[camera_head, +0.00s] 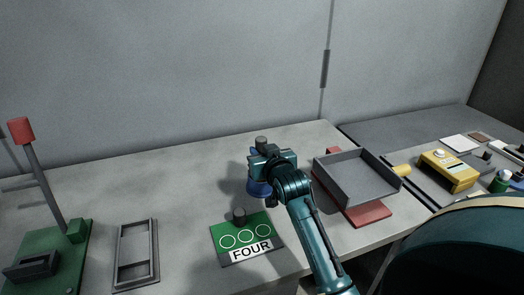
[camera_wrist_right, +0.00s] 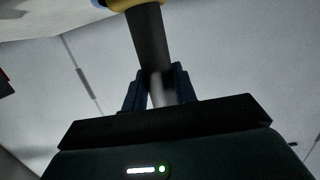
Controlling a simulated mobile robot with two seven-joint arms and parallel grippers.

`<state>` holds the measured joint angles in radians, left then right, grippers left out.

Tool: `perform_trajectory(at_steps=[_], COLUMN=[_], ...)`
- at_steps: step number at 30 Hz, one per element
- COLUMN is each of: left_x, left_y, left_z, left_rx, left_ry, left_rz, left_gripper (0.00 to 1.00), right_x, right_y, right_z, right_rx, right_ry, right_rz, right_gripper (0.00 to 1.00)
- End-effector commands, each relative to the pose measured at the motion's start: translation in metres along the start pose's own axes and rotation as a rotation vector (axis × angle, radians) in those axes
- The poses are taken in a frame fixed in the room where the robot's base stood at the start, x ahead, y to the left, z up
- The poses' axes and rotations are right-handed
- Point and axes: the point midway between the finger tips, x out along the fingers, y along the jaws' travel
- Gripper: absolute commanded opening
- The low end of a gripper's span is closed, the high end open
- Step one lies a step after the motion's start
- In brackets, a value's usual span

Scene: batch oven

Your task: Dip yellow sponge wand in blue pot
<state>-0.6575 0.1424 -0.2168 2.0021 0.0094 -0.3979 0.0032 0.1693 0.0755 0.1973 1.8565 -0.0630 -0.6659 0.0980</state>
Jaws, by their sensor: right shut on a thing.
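My right gripper (camera_head: 272,158) is above the back middle of the table. In the right wrist view its fingers (camera_wrist_right: 158,85) are shut on the dark handle of the yellow sponge wand (camera_wrist_right: 148,38). A yellow part of the wand shows at the top edge of that view. In the head view a dark round end (camera_head: 262,142) sticks up behind the gripper, and the yellow sponge is hidden. The blue pot (camera_head: 258,190) shows just below the gripper, partly covered by it. I cannot tell whether the sponge is inside the pot. My left gripper is out of view.
A grey tray (camera_head: 357,184) on a red base stands right. A grey frame (camera_head: 136,254) and a green stand with a red-topped post (camera_head: 21,131) are left. A yellow device (camera_head: 449,172) is far right.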

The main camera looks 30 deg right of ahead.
Motion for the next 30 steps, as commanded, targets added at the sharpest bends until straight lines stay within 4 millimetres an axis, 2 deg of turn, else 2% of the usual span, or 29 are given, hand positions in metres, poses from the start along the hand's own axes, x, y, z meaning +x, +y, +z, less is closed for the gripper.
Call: perform_trajectory(at_steps=[18, 30], left_x=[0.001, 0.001], left_y=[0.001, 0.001], left_z=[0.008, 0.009], left_rx=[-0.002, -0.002], left_ry=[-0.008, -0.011], left_rz=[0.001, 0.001], left_gripper=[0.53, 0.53], right_x=[0.002, 0.002], right_y=[0.000, 0.000], right_z=[0.011, 0.011], right_rx=[0.000, 0.000], right_ry=[0.002, 0.002], right_rz=[0.000, 0.000], right_gripper=[0.00, 0.00])
